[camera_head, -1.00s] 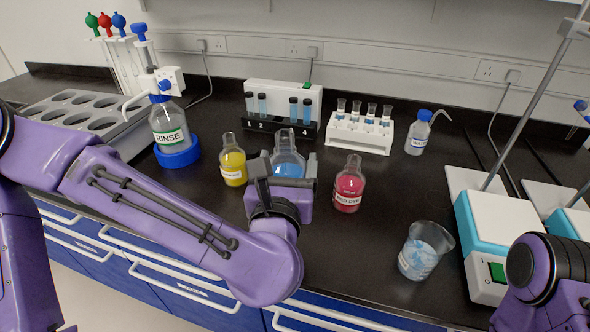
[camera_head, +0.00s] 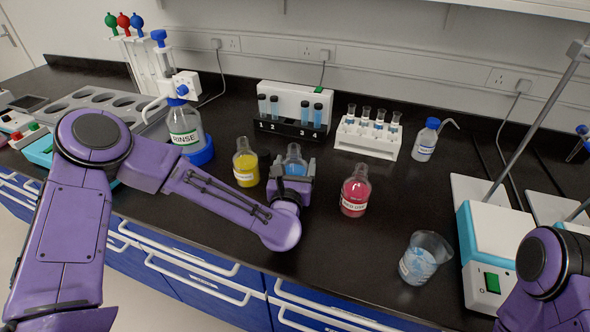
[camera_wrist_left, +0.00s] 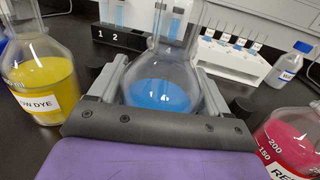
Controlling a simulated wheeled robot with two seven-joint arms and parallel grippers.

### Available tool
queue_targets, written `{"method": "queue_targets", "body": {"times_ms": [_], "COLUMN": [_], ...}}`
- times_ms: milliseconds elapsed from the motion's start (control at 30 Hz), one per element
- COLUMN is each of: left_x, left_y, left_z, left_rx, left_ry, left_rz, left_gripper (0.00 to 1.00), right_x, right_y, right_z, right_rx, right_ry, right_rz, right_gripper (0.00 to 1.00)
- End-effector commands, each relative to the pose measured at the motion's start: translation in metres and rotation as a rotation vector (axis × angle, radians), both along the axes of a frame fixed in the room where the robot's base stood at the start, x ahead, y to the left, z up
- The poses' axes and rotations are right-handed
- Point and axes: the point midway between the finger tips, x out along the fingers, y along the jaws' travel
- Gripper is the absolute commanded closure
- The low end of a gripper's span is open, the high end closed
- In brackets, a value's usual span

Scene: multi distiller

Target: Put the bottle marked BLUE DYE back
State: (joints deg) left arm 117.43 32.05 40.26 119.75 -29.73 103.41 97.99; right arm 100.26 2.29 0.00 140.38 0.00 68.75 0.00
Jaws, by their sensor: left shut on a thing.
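The bottle with blue liquid (camera_head: 295,163) stands upright between the yellow and red bottles. It also shows close up in the left wrist view (camera_wrist_left: 163,85); its label is hidden from both views. My left gripper (camera_head: 299,172) is shut on this bottle, with one finger on each side of it in the left wrist view (camera_wrist_left: 160,85). I cannot tell whether the bottle's base touches the bench. My right arm shows at the lower right, but its gripper is out of view.
The yellow dye bottle (camera_head: 246,168) stands close on the left, the red dye bottle (camera_head: 354,192) on the right. Behind are a cuvette holder (camera_head: 289,112) and a white tube rack (camera_head: 367,136). A beaker (camera_head: 421,260) stands front right. The RINSE bottle (camera_head: 185,127) is left.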

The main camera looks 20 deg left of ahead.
Motion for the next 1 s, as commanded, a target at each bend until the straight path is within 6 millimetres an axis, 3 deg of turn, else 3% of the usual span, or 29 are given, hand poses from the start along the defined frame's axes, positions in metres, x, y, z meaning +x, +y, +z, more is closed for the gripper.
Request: {"method": "queue_targets", "body": {"times_ms": [100,467,500,533,833,1000], "left_x": [0.000,0.000,-0.001,-0.001,-0.001,-0.034], "left_y": [-0.001,-0.001,0.000,0.000,-0.001,-0.007], "left_z": [-0.016,-0.021,-0.020,-0.020,-0.013,-0.021], "left_rx": [0.001,-0.001,0.000,0.000,0.000,0.000], "left_ry": [-0.001,-0.003,-0.001,-0.001,-0.001,0.000], "left_rz": [-0.002,-0.001,-0.001,-0.001,-0.001,-0.004], "left_gripper": [0.73,0.73,0.13,0.03,0.00,0.00], "right_x": [0.000,0.000,0.000,0.000,0.000,0.000], "right_y": [0.000,0.000,0.000,0.000,0.000,0.000], "right_z": [0.001,-0.005,-0.004,-0.003,0.004,-0.015], "right_rx": [0.000,0.000,0.000,0.000,0.000,0.000], "right_ry": [0.000,0.000,0.000,0.000,0.000,0.000], "right_rz": [0.000,0.000,0.000,0.000,0.000,0.000], "right_gripper": [0.57,0.57,0.57,0.57,0.57,0.57]}}
